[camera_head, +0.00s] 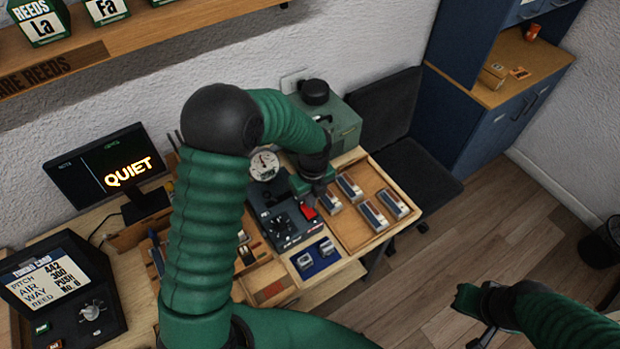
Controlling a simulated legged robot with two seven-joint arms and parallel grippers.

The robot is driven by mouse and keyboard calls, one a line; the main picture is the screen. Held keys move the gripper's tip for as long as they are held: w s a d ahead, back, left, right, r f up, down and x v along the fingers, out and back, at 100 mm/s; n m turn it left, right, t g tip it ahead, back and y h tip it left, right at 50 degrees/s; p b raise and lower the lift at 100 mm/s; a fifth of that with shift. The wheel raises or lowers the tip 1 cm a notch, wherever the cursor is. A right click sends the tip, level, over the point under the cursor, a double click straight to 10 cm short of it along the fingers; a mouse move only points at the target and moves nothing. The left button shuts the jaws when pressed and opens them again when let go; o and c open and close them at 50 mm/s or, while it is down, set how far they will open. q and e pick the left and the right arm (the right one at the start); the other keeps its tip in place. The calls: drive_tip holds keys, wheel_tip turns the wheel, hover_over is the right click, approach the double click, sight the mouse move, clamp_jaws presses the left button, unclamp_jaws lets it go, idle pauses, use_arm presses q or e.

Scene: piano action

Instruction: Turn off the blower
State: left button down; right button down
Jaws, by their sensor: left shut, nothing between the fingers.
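A dark control panel (272,209) with a round white gauge (264,166) and knobs sits on the bench. A red rocker switch (308,213) is at its right side. A green box-shaped machine with a black round cap (315,92) stands behind it, partly hidden by my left arm; it looks like the blower. My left gripper (314,186) is shut and empty, pointing down just above and behind the red switch; whether it touches the panel cannot be told. My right gripper (478,312) is low at the right, away from the bench; its jaws are unclear.
A wooden tray (350,225) with several metal reed blocks lies right of the panel. A blue mat (316,257) with small blocks lies in front. A monitor (110,173) reading "QUIET" and a tuning card display (55,285) are at left. A dark chair (415,175) stands beyond the tray.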

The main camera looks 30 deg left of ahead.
sight(310, 211)
use_arm(q)
wheel_tip(310, 211, up, 13)
drive_tip(key=shift+a+f, duration=0.2)
drive_tip(key=shift+a, duration=0.1)
use_arm(e)
drive_tip(key=shift+s+a+f, duration=0.1)
drive_tip(key=shift+a+f, duration=0.05)
drive_tip(key=shift+f, duration=0.1)
